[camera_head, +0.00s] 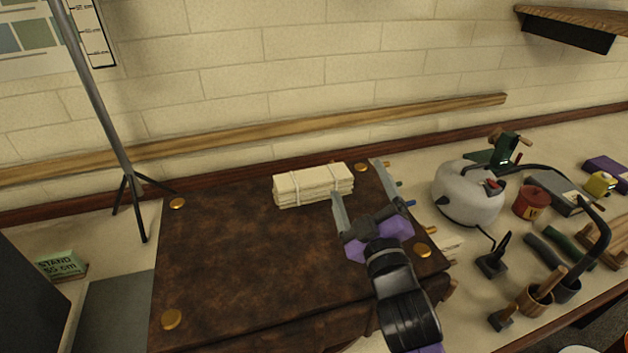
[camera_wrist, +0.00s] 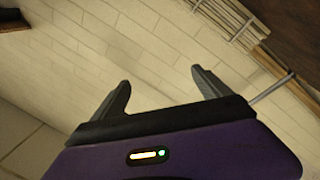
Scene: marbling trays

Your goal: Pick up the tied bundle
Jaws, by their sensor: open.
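The tied bundle (camera_head: 312,187) is a flat stack of cream strips bound with two pale ties. It lies near the back edge of a dark brown board (camera_head: 235,260) with brass studs. My gripper (camera_head: 357,179) is open, with its fingers pointing toward the wall. In the head view its left fingertip overlaps the bundle's right end; I cannot tell whether they touch. In the wrist view the fingers (camera_wrist: 160,78) are apart with only wall between them. Cream layered strips with ties, seemingly the bundle (camera_wrist: 222,16), show at the upper right, outside the fingers.
A white kettle-like vessel (camera_head: 465,195), a red tin (camera_head: 531,203) and several tools crowd the bench at the right. A tripod stand (camera_head: 125,165) and a green block (camera_head: 62,264) are at the left. A brick wall rises behind. The board's left part is clear.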

